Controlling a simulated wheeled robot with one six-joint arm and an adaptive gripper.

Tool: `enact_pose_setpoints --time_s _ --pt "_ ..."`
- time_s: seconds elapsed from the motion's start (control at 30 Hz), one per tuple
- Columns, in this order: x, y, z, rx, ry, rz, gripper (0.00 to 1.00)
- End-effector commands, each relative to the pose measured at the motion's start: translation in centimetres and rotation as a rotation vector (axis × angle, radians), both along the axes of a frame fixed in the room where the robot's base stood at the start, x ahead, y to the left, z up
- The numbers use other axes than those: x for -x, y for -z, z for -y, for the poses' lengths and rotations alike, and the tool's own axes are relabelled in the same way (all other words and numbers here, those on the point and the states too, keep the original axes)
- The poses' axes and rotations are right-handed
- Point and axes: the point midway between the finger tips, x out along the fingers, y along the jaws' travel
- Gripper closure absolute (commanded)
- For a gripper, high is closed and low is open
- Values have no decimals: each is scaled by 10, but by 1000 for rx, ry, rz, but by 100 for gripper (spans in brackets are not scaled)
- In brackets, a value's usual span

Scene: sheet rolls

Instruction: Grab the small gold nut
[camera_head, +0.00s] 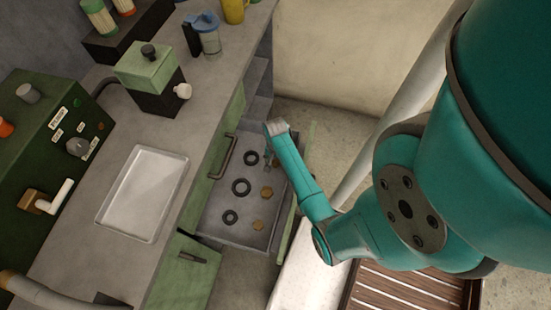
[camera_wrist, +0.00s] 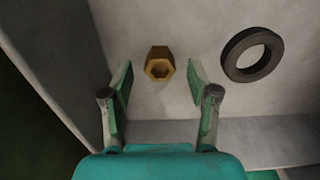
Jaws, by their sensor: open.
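A small gold hex nut (camera_wrist: 159,63) lies on the grey drawer floor in the wrist view. My gripper (camera_wrist: 160,82) is open, with its two green-padded fingers on either side of the nut, the left finger and the right finger both apart from it. In the head view my gripper (camera_head: 271,160) reaches down into the open drawer (camera_head: 235,232) at its far end. My arm partly hides that part of the drawer. Two other gold pieces, one in the middle (camera_head: 266,192) and one nearer the front (camera_head: 258,225), lie in the drawer.
A black ring (camera_wrist: 252,54) lies right of the nut in the wrist view. Drawer walls stand close around my gripper. The counter holds a metal tray (camera_head: 146,193) and a green-black box (camera_head: 151,79).

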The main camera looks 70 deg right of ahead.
Motion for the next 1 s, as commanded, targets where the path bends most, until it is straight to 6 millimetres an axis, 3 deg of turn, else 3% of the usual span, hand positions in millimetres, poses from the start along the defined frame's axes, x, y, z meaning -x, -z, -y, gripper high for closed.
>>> enact_pose_setpoints --time_s 0.37,0.6,1.0 --pt "0 10 0 1 0 1 43" --pt "0 10 0 1 0 1 100" --pt "0 5 1 2 0 1 100"
